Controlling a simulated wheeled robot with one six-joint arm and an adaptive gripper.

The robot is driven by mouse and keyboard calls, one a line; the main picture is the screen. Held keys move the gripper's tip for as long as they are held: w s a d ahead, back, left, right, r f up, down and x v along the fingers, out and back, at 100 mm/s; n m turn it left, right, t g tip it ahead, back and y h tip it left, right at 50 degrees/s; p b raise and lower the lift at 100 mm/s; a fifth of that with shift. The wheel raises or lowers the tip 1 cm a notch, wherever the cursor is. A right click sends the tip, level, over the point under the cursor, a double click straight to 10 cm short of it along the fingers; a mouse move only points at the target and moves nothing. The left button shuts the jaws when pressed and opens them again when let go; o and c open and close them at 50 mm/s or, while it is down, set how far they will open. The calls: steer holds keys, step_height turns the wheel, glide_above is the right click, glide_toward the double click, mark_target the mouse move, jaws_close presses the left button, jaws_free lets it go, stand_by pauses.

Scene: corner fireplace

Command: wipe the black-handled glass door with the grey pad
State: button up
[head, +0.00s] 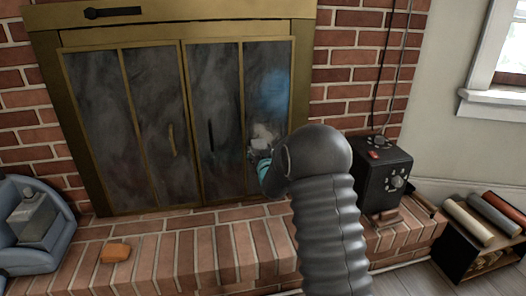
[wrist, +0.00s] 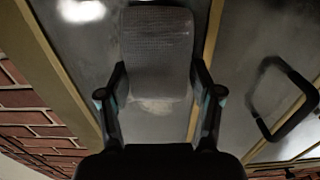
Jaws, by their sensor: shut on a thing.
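The black-handled glass door (head: 228,95) is the right door of the brass-framed fireplace, with smoky, streaked panes. Its black handle (head: 210,135) also shows at the right in the wrist view (wrist: 285,100). A bluish patch marks the upper part of its right pane. My gripper (head: 262,152) is in front of that right pane, low down, partly hidden by my arm. In the wrist view my gripper (wrist: 160,90) is shut on the grey pad (wrist: 157,45), which lies between the fingers. The pad is at or very near the glass; I cannot tell whether it touches.
The left door has a brass handle (head: 172,140). The brick hearth (head: 180,250) carries an orange block (head: 115,252) and a black box with knobs (head: 383,178). A blue caddy (head: 35,225) stands at left, a rack of rolls (head: 480,240) at right.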

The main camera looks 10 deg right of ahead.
mark_target(253, 144)
steer(key=shift+w+a, duration=0.1)
steer(key=shift+a, duration=1.2)
steer(key=shift+r, duration=1.65)
steer(key=shift+d, duration=5.7)
steer(key=shift+a+r, duration=0.8)
steer(key=shift+a, duration=0.25)
steer(key=shift+a+r, duration=0.8)
steer(key=shift+a, duration=0.2)
steer(key=shift+a, duration=3.65)
steer(key=shift+s, duration=2.95)
